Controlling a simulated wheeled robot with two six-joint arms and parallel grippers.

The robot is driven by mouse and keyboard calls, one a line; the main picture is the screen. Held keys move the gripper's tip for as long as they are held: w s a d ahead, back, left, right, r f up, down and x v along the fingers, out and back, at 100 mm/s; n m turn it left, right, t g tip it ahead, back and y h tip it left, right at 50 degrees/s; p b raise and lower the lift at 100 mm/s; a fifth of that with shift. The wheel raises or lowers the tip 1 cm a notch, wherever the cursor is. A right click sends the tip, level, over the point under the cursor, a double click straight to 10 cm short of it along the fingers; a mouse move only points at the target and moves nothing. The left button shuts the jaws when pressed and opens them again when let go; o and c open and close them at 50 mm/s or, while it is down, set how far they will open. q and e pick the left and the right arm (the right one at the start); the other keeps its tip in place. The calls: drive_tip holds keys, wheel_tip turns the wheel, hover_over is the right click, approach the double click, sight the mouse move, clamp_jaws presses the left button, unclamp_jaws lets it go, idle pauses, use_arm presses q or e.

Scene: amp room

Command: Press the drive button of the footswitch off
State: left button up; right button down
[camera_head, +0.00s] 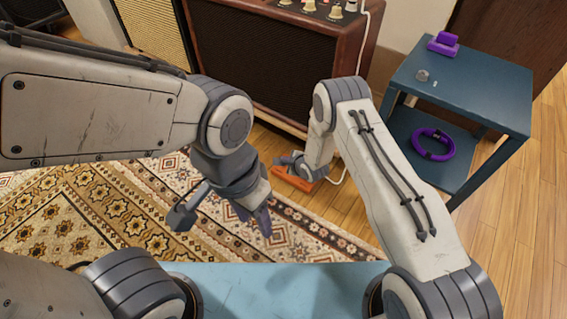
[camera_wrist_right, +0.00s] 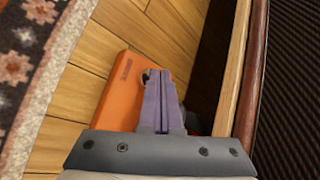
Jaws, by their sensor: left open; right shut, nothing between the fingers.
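The orange footswitch (camera_head: 292,181) lies on the wood floor in front of the amp, partly hidden by my right wrist. In the right wrist view the footswitch (camera_wrist_right: 117,98) fills the middle, with small dark lettering. My right gripper (camera_wrist_right: 153,74) is shut and empty, its purple fingers over the right part of the footswitch. A small dark round part shows at the fingertips; I cannot tell whether it is the drive button or whether they touch it. My left gripper (camera_head: 223,225) is open and empty above the patterned rug.
The brown amp (camera_head: 270,70) with knobs on top stands behind the footswitch. A white cable (camera_head: 345,178) runs near it. A blue side table (camera_head: 470,90) at right holds a purple object (camera_head: 443,44) and, on its shelf, a purple ring (camera_head: 448,148). The rug (camera_head: 60,235) covers the left floor.

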idle(0.4)
drive_tip(key=shift+w+f+b, duration=0.1)
drive_tip(key=shift+f+b, duration=0.2)
drive_tip(key=shift+f, duration=0.15)
idle(0.3)
drive_tip(key=shift+r+p, duration=0.45)
drive_tip(key=shift+p, duration=0.1)
wheel_tip(320, 180, up, 6)
drive_tip(key=p, duration=0.6)
drive_tip(key=shift+s+a, duration=0.25)
drive_tip(key=shift+s, duration=0.15)
